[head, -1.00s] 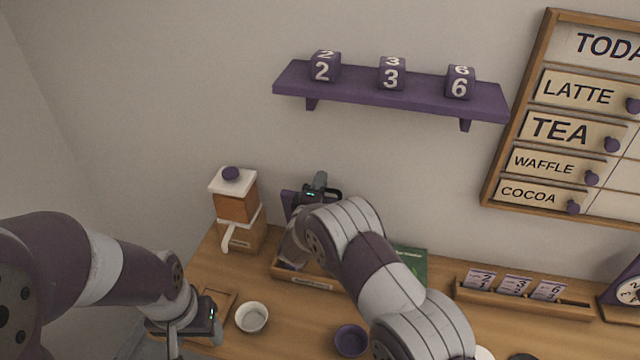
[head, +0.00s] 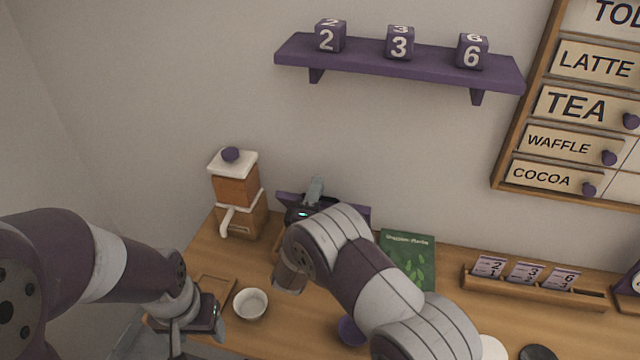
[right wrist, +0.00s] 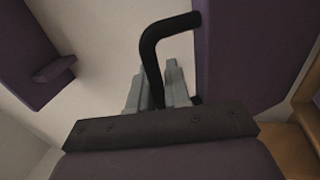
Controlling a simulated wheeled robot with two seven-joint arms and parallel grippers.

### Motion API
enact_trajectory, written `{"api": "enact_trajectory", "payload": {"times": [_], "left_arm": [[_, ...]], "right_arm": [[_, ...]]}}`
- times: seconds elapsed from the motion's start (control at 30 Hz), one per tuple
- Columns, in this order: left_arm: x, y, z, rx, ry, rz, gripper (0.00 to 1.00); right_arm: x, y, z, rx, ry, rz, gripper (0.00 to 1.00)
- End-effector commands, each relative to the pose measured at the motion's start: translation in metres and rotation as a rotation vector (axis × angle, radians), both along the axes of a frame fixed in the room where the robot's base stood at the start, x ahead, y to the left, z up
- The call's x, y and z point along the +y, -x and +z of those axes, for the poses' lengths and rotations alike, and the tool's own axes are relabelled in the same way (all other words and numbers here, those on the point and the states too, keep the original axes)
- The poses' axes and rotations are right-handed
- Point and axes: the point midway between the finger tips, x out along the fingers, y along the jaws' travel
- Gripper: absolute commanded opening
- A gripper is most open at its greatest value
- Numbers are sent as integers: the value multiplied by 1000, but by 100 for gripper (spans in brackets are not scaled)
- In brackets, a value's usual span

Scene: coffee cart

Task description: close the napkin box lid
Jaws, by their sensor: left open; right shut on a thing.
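The napkin box's purple lid (head: 362,213) stands raised against the back of the counter, partly behind my right arm. The wooden box body is mostly hidden by that arm; only a sliver of its left side (head: 277,242) shows. My right gripper (head: 314,188) is at the lid. In the right wrist view its grey fingers (right wrist: 160,88) are closed around a bent black handle (right wrist: 152,48) beside the purple lid panel (right wrist: 248,50). My left gripper (head: 216,322) is open and empty low at the left, near the counter's front edge.
A wooden dispenser (head: 236,190) with a white top stands left of the box. A white bowl (head: 250,304), purple bowl (head: 350,331) and green book (head: 410,262) are nearby. A purple shelf (head: 400,62) with numbered cubes hangs above; a card rack (head: 535,287) is right.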

Motion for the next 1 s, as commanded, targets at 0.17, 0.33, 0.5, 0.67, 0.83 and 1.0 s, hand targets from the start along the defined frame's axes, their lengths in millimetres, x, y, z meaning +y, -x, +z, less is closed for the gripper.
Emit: {"api": "enact_trajectory", "payload": {"times": [0.17,0.33,0.5,0.67,0.83,1.0], "left_arm": [[0,0,-8,0,0,0,60],[0,0,-12,0,0,0,60],[0,0,-14,0,0,0,60],[0,0,-15,0,0,0,60],[0,0,-14,0,0,0,60],[0,0,-14,0,0,0,60]], "right_arm": [[7,19,-11,-1,0,2,0],[11,31,-18,-2,0,1,0],[13,37,-22,-3,0,-1,0],[14,39,-23,-5,-2,0,0],[14,40,-23,-6,-2,1,0],[14,39,-22,-7,-2,1,0]]}}
